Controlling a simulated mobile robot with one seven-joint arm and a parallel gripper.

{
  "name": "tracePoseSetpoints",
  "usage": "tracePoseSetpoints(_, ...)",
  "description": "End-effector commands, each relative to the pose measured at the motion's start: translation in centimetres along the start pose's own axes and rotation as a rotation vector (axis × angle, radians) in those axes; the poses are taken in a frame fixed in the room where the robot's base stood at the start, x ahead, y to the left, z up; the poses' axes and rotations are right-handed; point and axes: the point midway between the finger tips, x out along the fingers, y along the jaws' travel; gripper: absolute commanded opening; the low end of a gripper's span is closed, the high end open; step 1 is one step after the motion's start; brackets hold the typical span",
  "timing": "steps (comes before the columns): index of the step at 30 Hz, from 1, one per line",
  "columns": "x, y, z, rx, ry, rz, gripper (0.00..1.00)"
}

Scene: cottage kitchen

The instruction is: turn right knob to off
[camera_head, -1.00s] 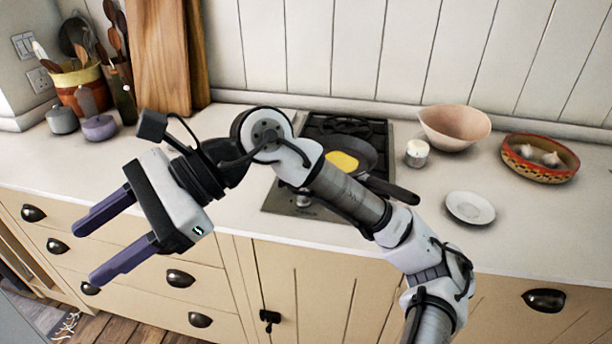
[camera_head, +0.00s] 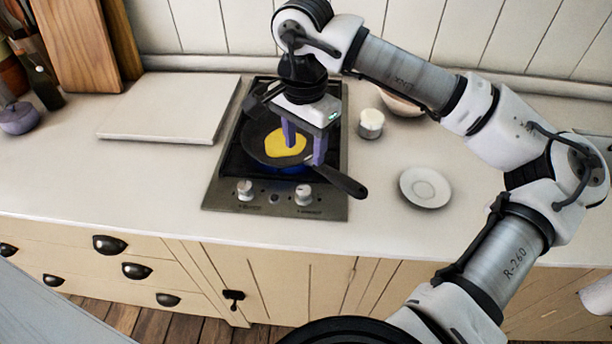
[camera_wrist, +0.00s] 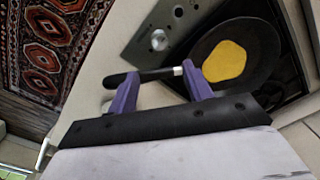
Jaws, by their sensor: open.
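The right knob (camera_head: 304,193) is a silver dial on the hob's front panel, beside the pan handle. It also shows in the wrist view (camera_wrist: 158,40); where its pointer sits is too small to tell. The left knob (camera_head: 245,188) is farther left on the panel. My gripper (camera_head: 303,155) points down with its purple fingers apart, above the pan's handle side and behind the right knob. In the wrist view, the dark pan handle (camera_wrist: 150,76) crosses between the open fingers (camera_wrist: 160,69). I cannot tell whether they touch it. Nothing is gripped.
A black frying pan (camera_head: 252,148) with yellow food (camera_head: 285,144) sits on the hob (camera_head: 222,190), a blue glow under it. Its handle juts over the panel's right side. A candle jar (camera_head: 371,123) and saucer (camera_head: 425,188) stand to the right, a white board (camera_head: 165,108) to the left.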

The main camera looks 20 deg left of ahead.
Motion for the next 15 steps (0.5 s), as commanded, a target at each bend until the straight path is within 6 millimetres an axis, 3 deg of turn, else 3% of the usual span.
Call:
tracePoseSetpoints(9, 6.5, 0.0, 0.2, -0.002, -0.007, 0.0, 0.5)
tracePoseSetpoints(15, 9.8, 0.0, 0.2, 0.0, -0.005, -0.001, 0.5)
